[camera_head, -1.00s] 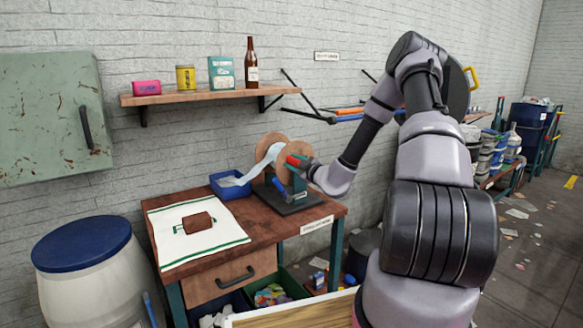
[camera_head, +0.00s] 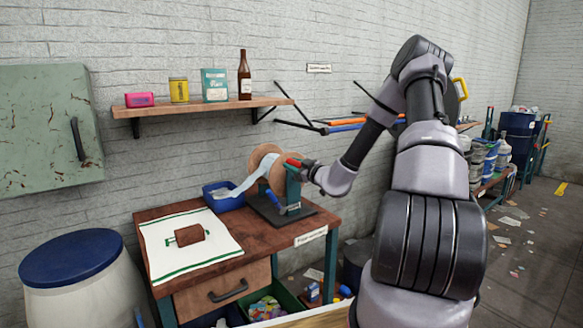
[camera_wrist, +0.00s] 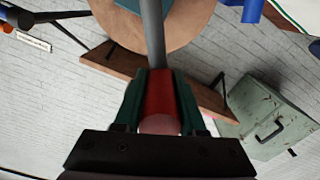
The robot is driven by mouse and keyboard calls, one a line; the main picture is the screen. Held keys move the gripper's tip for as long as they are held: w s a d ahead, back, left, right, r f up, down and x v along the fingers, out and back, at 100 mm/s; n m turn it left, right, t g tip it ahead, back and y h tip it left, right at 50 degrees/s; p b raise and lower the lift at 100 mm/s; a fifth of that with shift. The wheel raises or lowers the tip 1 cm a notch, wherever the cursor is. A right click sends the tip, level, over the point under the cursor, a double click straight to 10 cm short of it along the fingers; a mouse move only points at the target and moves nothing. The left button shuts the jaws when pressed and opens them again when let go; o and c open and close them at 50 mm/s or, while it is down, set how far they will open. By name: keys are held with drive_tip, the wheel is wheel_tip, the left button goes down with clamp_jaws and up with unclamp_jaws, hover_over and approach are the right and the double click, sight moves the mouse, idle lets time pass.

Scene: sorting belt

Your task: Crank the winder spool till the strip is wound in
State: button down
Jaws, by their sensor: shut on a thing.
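The winder spool (camera_head: 266,160) has wooden discs and stands on a dark base (camera_head: 281,212) at the right end of the brown bench. A pale strip (camera_head: 247,184) runs from the spool down to a blue tray (camera_head: 222,200) on its left. My gripper (camera_head: 301,164) is at the spool's right side. In the wrist view my gripper (camera_wrist: 160,103) is shut on the red crank handle (camera_wrist: 161,92), with a green finger on each side. A grey rod (camera_wrist: 152,35) extends beyond the handle, in front of the wooden disc (camera_wrist: 180,22).
A white cloth (camera_head: 216,254) with a brown block (camera_head: 189,235) lies on the bench's left. A shelf (camera_head: 205,107) with a bottle (camera_head: 244,76) and several containers hangs above. A barrel (camera_head: 75,280) stands at left. A green cabinet (camera_head: 45,130) is on the wall.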

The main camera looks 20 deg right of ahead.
drive_tip(key=shift+d, duration=0.2)
idle(0.5)
drive_tip(key=c, duration=0.5)
unclamp_jaws()
drive_tip(key=v, duration=1)
drive_tip(key=shift+s+d, duration=0.15)
drive_tip(key=shift+s, duration=0.25)
